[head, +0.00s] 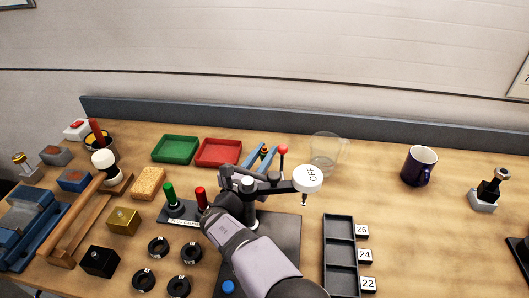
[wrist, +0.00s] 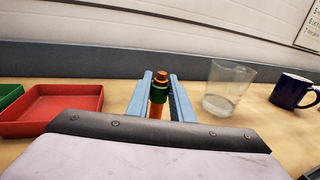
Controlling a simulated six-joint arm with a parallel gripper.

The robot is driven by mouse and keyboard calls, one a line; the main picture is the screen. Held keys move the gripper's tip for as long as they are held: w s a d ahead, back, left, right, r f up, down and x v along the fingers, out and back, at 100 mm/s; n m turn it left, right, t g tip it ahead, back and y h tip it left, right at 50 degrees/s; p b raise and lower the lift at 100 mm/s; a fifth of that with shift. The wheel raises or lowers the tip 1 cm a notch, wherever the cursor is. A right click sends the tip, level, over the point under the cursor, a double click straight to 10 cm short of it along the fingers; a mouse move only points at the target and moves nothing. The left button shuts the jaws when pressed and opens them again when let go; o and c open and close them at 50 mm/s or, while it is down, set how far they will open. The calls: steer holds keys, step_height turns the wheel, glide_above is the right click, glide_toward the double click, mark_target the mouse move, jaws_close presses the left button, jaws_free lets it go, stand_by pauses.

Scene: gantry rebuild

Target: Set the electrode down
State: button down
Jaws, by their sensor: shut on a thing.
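My gripper (wrist: 160,98) is shut on the electrode (wrist: 158,92), a copper-orange rod with a dark green band, upright between two blue fingers in the wrist view. In the head view the blue fingers of my gripper (head: 262,158) show beyond a dark stand, with the electrode (head: 265,150) small between them. The lower end of the electrode is hidden, so I cannot tell whether it touches the table.
A red tray (head: 218,152) and a green tray (head: 175,149) lie left of my gripper. A clear glass (head: 325,153) and a dark blue mug (head: 419,166) stand to the right.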

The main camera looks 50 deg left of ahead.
steer(key=shift+f+b, duration=0.55)
steer(key=shift+b, duration=0.05)
steer(key=c, duration=1.5)
jaws_free()
steer(key=shift+f, duration=0.1)
